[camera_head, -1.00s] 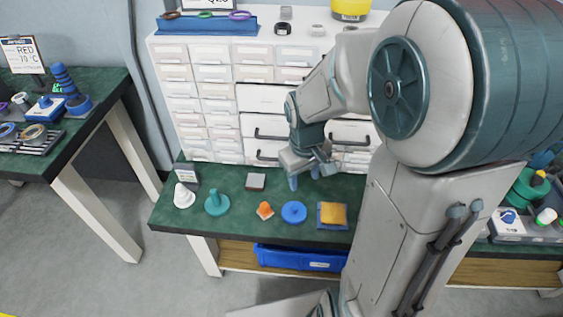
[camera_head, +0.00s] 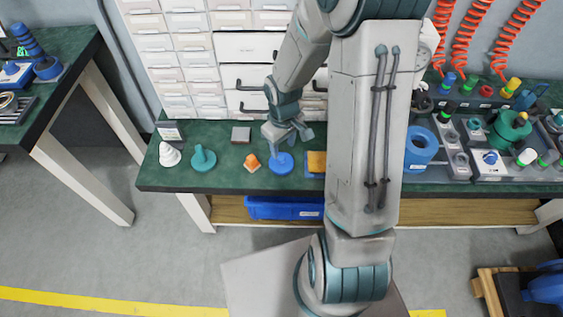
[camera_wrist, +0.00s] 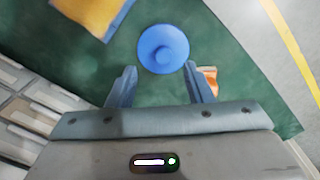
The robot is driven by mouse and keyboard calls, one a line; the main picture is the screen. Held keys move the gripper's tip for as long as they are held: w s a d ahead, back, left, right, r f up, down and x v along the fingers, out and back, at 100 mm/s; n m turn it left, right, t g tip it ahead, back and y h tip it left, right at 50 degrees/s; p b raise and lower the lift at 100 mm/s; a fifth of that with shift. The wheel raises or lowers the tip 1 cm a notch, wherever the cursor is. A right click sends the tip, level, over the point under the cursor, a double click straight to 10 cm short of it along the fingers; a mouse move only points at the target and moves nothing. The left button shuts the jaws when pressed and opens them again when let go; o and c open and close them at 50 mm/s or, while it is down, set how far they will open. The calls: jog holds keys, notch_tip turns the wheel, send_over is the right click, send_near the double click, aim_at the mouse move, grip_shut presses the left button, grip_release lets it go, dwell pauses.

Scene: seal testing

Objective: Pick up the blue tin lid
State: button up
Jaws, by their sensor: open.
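The blue tin lid (camera_head: 281,163) is a round disc with a small raised knob, lying on the green bench top. In the wrist view the lid (camera_wrist: 163,49) sits just beyond the fingertips, roughly centred between them. My gripper (camera_head: 288,146) is over the bench at the lid's back edge; in the wrist view its two fingers (camera_wrist: 160,75) are apart with nothing between them. The exact height above the lid is hard to tell.
An orange cone-like piece (camera_head: 252,162) stands close left of the lid, and a yellow-orange block (camera_head: 316,161) close right. A teal knobbed piece (camera_head: 203,158), a white cone (camera_head: 169,154) and a grey block (camera_head: 241,134) are farther left. White drawers (camera_head: 195,63) rise behind.

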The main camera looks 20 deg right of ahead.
aim_at(282, 158)
jog(key=f+b, duration=0.1)
jog(key=f, duration=0.4)
jog(key=shift+a, duration=0.2)
grip_shut()
